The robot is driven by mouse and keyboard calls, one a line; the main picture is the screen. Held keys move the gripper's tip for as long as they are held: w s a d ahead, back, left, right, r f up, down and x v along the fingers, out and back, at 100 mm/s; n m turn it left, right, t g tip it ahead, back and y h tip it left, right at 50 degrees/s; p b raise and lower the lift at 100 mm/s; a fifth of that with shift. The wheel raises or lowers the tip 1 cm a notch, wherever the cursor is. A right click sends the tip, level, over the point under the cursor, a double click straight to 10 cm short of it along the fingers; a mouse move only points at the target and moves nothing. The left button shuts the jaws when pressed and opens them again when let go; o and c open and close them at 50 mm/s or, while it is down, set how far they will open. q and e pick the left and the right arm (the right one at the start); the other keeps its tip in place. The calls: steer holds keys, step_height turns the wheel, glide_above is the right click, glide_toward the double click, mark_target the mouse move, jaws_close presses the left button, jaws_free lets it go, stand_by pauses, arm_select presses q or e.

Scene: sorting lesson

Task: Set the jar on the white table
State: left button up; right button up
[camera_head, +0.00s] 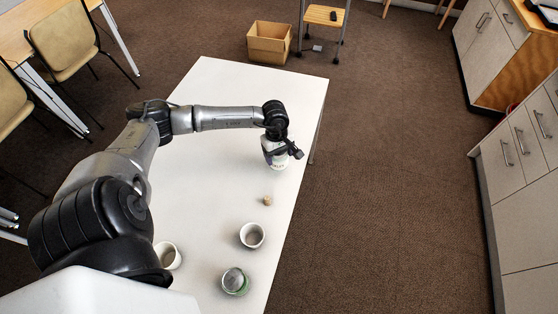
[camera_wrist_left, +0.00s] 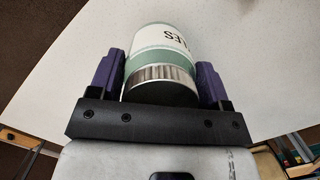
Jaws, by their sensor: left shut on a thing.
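The jar (camera_head: 274,158) has a pale green body with a white lettered label and a metal lid. My left gripper (camera_head: 284,150) is shut on it over the far right part of the white table (camera_head: 225,130). In the left wrist view the jar (camera_wrist_left: 163,55) sits between the two purple fingers of the left gripper (camera_wrist_left: 161,82), its lid toward the camera. The jar's base is hard to see, so I cannot tell whether it touches the table. My right gripper is not in view.
A small cork-like piece (camera_head: 267,200), a white cup (camera_head: 252,235), a green-sided can (camera_head: 235,281) and another white cup (camera_head: 168,254) stand on the near part of the table. The table is bare left of the jar. A cardboard box (camera_head: 269,42) is on the floor beyond.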

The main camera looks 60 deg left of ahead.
mark_target(279, 161)
arm_select(q)
steer(key=shift+f, duration=2)
steer(key=shift+b, duration=0.3)
steer(key=shift+f, duration=0.15)
steer(key=o, duration=1)
